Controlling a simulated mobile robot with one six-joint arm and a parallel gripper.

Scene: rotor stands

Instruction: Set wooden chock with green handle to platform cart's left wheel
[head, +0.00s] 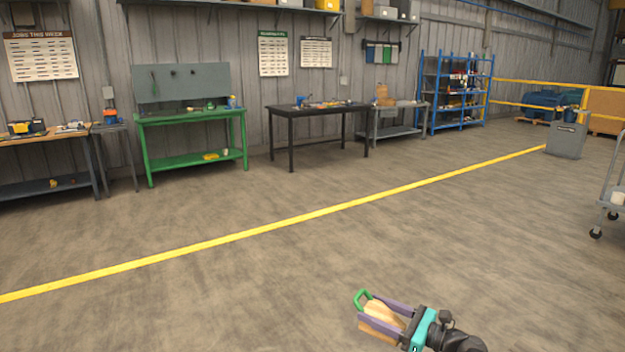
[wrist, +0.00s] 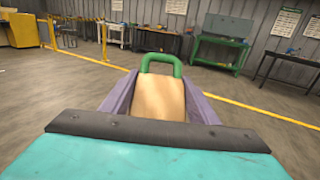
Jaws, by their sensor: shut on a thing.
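The wooden chock (head: 381,320) with its green handle (head: 361,298) is between the purple fingers of my gripper (head: 385,313), at the bottom of the head view. My gripper is shut on it and holds it out in front. In the wrist view the chock (wrist: 162,97) sits between both fingers, with the green handle (wrist: 161,58) at its far end. The platform cart (head: 615,200) is cut off by the right edge of the head view. One dark caster (head: 596,234) shows near the floor; I cannot tell which wheel it is.
A yellow floor line (head: 300,218) crosses the open concrete floor. A green workbench (head: 190,120), a black table (head: 318,108) and a blue shelf rack (head: 455,90) stand along the back wall. A grey bin (head: 566,140) stands at the right. The floor between my gripper and the cart is clear.

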